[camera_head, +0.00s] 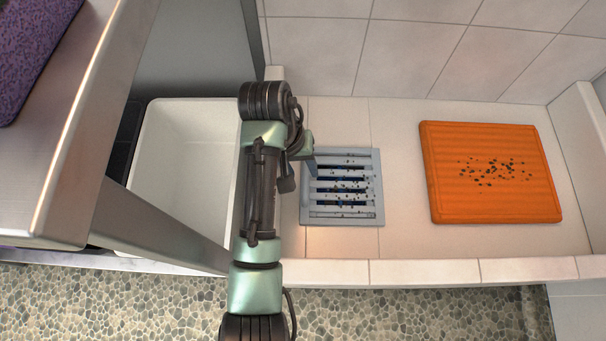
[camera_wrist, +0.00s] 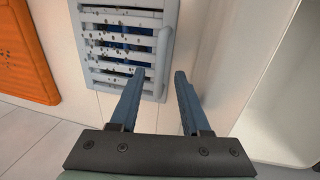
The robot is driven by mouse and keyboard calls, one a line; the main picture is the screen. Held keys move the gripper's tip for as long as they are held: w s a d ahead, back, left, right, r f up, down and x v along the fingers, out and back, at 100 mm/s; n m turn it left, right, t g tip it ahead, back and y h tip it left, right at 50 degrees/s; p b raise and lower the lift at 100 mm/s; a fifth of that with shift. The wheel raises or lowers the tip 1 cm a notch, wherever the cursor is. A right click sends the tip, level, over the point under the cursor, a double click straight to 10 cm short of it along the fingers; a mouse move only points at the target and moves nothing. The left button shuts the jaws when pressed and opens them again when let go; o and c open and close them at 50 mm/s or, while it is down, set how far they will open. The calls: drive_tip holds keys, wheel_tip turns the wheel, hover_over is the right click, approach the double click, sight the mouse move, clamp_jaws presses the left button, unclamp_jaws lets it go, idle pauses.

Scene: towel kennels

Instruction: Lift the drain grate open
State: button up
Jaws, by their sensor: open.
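The drain grate (camera_head: 345,213) is a pale grey slatted square in the tiled floor, with dark specks on its slats and blue showing between them. It appears closed and flat. In the wrist view the grate (camera_wrist: 120,32) fills the upper left, and an upright pale bar, which looks like its handle (camera_wrist: 161,58), runs along its right edge. My gripper (camera_wrist: 159,74) is open and empty. Its two blue-grey fingers lie either side of the bar's lower end in that view; whether they reach down around it I cannot tell. In the head view my arm partly hides the gripper, near the grate's left edge.
An orange mat (camera_head: 490,170) with dark specks lies right of the grate. A white tub (camera_head: 185,150) stands to the left. A raised tiled curb (camera_head: 420,271) runs along the front, and a tiled wall stands behind. Clear floor lies between grate and mat.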

drive_tip(key=shift+d+f+b, duration=0.2)
drive_tip(key=shift+f+b, duration=0.15)
drive_tip(key=shift+f, duration=0.75)
clamp_jaws()
idle(0.7)
